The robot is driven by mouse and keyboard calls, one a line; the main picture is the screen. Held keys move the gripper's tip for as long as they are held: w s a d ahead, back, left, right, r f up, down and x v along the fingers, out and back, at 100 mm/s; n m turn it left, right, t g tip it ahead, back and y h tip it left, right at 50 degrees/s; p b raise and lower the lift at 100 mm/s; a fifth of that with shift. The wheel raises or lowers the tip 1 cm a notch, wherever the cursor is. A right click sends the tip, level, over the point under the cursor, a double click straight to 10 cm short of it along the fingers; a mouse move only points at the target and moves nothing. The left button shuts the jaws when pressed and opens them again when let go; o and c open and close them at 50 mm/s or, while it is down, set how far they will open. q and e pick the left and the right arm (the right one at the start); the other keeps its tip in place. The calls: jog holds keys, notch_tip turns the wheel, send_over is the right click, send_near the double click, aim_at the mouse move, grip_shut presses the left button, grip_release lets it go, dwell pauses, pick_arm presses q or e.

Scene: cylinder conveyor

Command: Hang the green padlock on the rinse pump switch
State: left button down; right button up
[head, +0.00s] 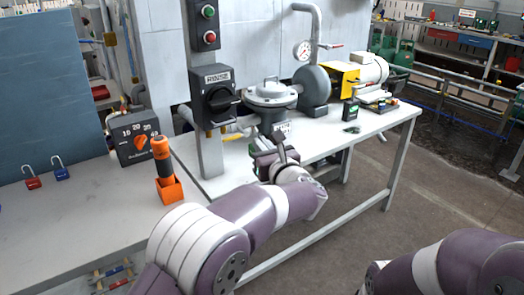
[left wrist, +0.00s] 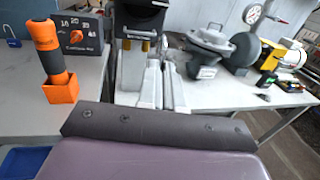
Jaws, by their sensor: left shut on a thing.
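The rinse pump switch (head: 215,92) is a dark box with a black rotary handle, marked RINSE, on a grey post. Its underside with two yellowish fittings shows at the top of the left wrist view (left wrist: 140,22). My left gripper (head: 276,147) is in front of the round grey pump, right of and below the switch, apart from it. In the left wrist view its pale fingers (left wrist: 163,88) point away, below and right of the switch. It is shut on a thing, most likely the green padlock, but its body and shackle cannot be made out. My right gripper is out of view.
A red padlock (head: 33,178) and a blue padlock (head: 60,168) stand on the left bench. A dial box (head: 128,148) and an orange holder (head: 168,189) with an orange-and-black tool stand left of the post.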

pick_arm(q)
jog(key=a+b+x, duration=0.1)
jog(key=x, duration=0.8)
jog(key=shift+a, duration=0.5)
jog(key=shift+s, duration=0.1)
jog(key=shift+b, duration=0.5)
jog(key=shift+a+p+x, duration=0.2)
jog(key=shift+x, duration=0.8)
jog(key=shift+a+p+x, duration=0.15)
jog(key=shift+a+x, duration=0.05)
jog(key=shift+x, duration=0.8)
jog(key=shift+s, duration=0.2)
